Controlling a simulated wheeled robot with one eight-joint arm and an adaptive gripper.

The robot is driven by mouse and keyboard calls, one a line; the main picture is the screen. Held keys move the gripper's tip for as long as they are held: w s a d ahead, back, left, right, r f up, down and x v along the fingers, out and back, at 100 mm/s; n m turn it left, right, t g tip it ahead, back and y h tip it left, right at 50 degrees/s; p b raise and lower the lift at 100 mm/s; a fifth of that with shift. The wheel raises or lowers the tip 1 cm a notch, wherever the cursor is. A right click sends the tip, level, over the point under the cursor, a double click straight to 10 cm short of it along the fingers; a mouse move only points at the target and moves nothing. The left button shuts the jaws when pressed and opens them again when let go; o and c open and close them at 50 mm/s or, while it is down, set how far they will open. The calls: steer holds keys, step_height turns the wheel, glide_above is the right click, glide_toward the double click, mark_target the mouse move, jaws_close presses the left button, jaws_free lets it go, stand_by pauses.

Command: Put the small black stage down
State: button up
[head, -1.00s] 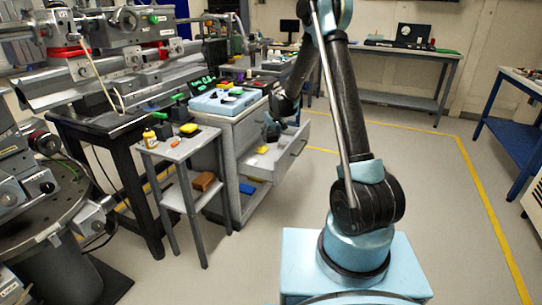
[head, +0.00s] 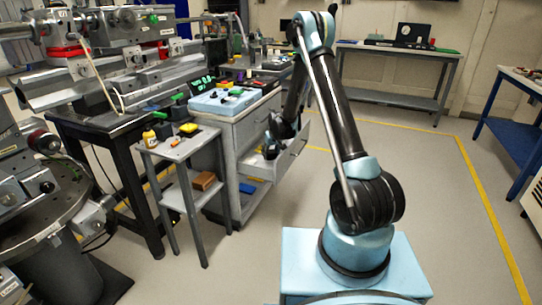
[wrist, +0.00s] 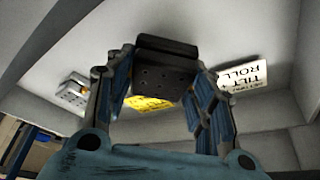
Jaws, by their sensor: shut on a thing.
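My gripper (wrist: 165,78) is shut on the small black stage (wrist: 166,62), a dark block with small holes in its face. In the wrist view the stage sits between the two blue-and-black fingers, over the pale inside of a drawer. I cannot tell whether it touches the drawer floor. In the head view my gripper (head: 271,148) is at the open drawer (head: 290,155) of the grey cabinet; the stage is too small to make out there.
In the drawer lie a yellow piece (wrist: 150,103), partly behind the gripper, a small silver stage (wrist: 74,92) at left and a white label reading TILT ROLL (wrist: 243,76) at right. Drawer walls are close. A small side table (head: 178,150) stands left of the cabinet.

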steer(key=shift+f, duration=0.2)
steer(key=shift+f, duration=0.15)
steer(key=shift+s+f, duration=0.2)
steer(key=shift+s, duration=0.05)
steer(key=o, duration=1.3)
steer(key=shift+s+a, duration=0.1)
steer(key=shift+a, duration=0.05)
steer(key=shift+r, duration=0.1)
